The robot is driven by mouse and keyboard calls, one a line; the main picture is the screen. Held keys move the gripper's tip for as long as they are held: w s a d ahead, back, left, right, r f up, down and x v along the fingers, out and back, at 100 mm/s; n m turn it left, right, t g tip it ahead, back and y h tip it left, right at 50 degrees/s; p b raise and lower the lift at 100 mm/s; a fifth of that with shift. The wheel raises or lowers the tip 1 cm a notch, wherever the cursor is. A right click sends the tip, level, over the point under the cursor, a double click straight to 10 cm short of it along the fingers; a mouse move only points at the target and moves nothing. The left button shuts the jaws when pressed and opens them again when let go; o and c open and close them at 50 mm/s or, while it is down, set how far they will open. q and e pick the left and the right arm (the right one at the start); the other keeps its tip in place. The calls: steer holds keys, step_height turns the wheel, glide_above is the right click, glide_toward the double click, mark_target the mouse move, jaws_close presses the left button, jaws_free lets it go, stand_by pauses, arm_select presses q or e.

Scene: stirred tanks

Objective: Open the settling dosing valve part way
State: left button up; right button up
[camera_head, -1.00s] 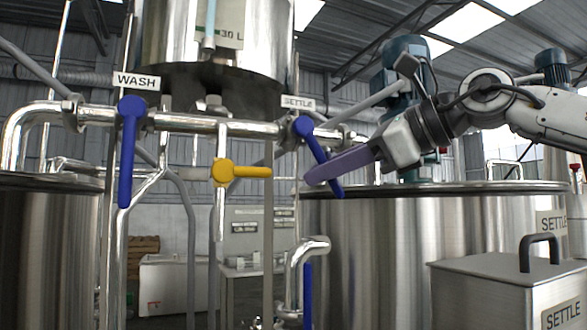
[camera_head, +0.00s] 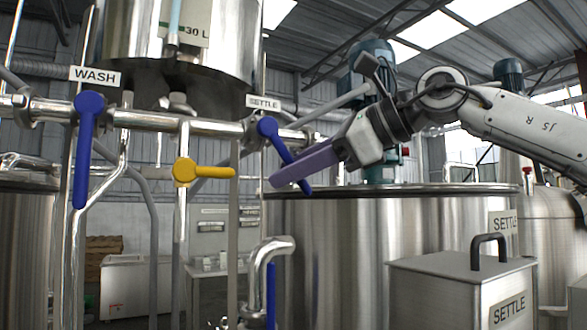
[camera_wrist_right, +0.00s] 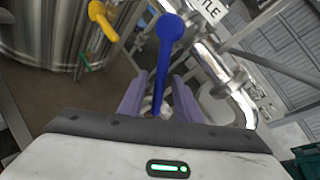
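The settling dosing valve's blue lever (camera_head: 267,127) sits on the pipe under the SETTLE sign (camera_head: 263,102). It slants down and to the right from its hub. My right gripper (camera_head: 285,178) reaches in from the right, its purple fingers at the lever's lower part. In the right wrist view, the blue lever (camera_wrist_right: 166,60) runs down between the two fingers of the right gripper (camera_wrist_right: 158,88), with a gap on each side. The gripper is open around it. Any contact cannot be told. My left gripper is not in view.
A blue lever (camera_head: 87,140) hangs straight down under the WASH sign (camera_head: 95,76). A yellow lever (camera_head: 203,172) points right between the two. A steel SETTLE tank (camera_head: 390,245) stands below my right arm, with a steel SETTLE box (camera_head: 465,285) in front.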

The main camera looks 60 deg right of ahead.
steer(key=b+v, duration=0.1)
steer(key=v, duration=0.9)
steer(key=shift+s, duration=0.15)
